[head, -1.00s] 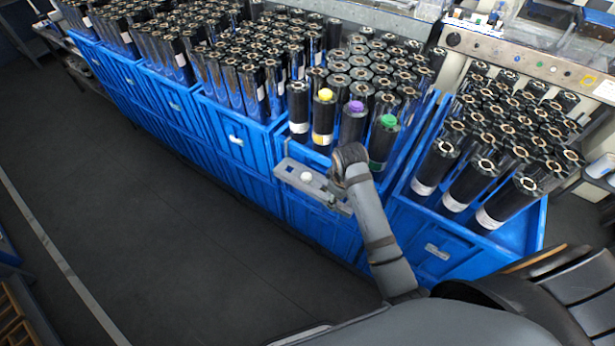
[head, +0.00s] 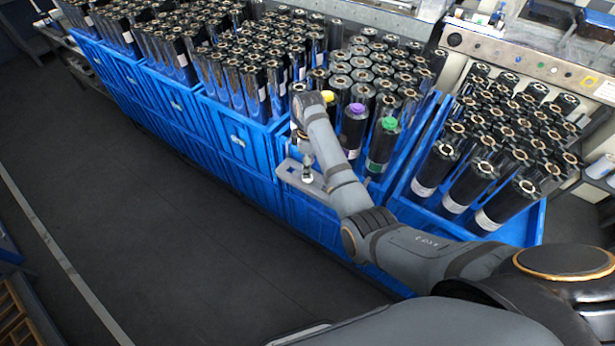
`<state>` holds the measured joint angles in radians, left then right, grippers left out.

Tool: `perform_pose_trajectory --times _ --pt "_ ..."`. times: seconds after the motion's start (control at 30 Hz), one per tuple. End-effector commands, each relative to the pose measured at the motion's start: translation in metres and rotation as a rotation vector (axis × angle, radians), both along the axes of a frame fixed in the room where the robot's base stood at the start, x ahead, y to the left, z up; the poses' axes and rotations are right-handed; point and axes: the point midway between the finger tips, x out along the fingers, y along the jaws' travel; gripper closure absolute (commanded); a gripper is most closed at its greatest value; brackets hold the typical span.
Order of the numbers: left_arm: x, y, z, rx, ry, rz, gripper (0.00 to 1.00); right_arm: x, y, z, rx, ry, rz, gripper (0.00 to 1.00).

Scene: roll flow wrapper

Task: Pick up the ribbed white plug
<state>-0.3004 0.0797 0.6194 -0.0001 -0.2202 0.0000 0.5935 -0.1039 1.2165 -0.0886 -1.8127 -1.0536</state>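The white plug (head: 307,178) is small in the head view. It is at the grey shelf on the front of a blue crate; its ribs are too small to make out. My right arm comes in from the right, and its wrist is above and behind the shelf. My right gripper (head: 304,157) points down at the plug and is partly hidden by my forearm. Its fingers are too small and dark to tell whether they are open, or whether they touch the plug. My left gripper is not in view.
The grey shelf (head: 291,172) juts from the crate front. Black rolls stand close together in blue crates (head: 238,140). The dark floor (head: 150,220) at left is clear.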

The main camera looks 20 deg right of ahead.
Motion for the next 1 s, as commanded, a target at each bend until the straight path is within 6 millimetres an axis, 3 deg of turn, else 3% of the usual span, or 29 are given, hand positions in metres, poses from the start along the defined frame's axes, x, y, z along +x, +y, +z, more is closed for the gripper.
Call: perform_pose_trajectory --times 0.17,0.47,0.7,0.9,1.0 --pt "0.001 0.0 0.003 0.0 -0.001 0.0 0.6 0.0 0.0 -0.006 0.0 0.002 -0.001 0.53" --pt "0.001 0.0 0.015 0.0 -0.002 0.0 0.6 0.003 0.0 -0.051 0.0 0.001 -0.002 0.53" --pt "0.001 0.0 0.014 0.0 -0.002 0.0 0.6 0.004 0.0 -0.055 0.0 -0.001 -0.002 0.53" --pt "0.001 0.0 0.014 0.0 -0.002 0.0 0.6 0.004 0.0 -0.055 0.0 -0.001 -0.002 0.78" --pt "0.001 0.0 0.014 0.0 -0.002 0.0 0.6 0.004 0.0 -0.054 0.0 -0.001 -0.002 0.78"
